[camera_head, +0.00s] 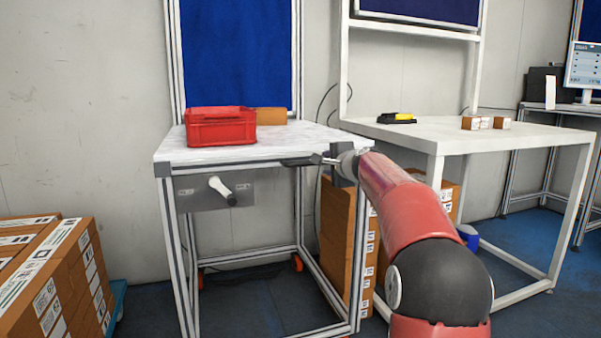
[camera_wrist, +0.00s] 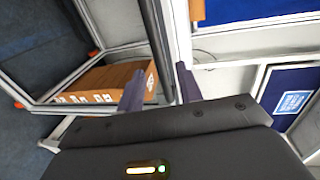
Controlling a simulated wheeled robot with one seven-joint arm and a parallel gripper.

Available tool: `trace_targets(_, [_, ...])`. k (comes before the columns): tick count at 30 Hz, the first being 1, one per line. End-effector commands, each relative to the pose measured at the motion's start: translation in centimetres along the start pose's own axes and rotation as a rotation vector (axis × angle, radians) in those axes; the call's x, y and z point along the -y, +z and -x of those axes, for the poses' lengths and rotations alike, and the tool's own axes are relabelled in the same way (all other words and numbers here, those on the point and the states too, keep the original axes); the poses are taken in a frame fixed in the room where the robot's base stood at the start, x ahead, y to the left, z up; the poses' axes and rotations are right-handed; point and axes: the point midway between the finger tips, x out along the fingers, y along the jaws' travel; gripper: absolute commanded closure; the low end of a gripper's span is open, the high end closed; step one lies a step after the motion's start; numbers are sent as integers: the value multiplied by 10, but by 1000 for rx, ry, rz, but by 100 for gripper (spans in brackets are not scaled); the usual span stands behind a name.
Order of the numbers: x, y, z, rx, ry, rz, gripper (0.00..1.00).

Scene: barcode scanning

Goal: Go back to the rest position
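My gripper (camera_head: 302,161) reaches out at the front right corner of the left table (camera_head: 270,145), about level with its top. In the wrist view its two fingers (camera_wrist: 160,88) stand apart with nothing between them. The frame of a table shows behind them. My red and black arm extends from the lower right of the head view. I cannot tell whether the gripper touches the table edge.
The left table bears a red crate (camera_head: 220,128) and a cardboard box (camera_head: 271,116). A white handheld device (camera_head: 222,189) is at its front panel. Stacked boxes (camera_head: 338,240) stand between the tables. The right table (camera_head: 450,133) holds small boxes (camera_head: 472,123) and a yellow-black item (camera_head: 399,118).

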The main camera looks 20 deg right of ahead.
Motion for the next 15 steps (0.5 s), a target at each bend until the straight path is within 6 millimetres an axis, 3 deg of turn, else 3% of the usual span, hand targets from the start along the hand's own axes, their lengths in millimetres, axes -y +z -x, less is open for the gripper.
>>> trace_targets(4, [0,8,4,9,10,21,64])
trace_targets(8, [-6,47,28,59,68,145,64])
trace_targets(11, [-23,95,67,127,150,318,64])
trace_targets(15, [-66,150,139,236,282,587,64])
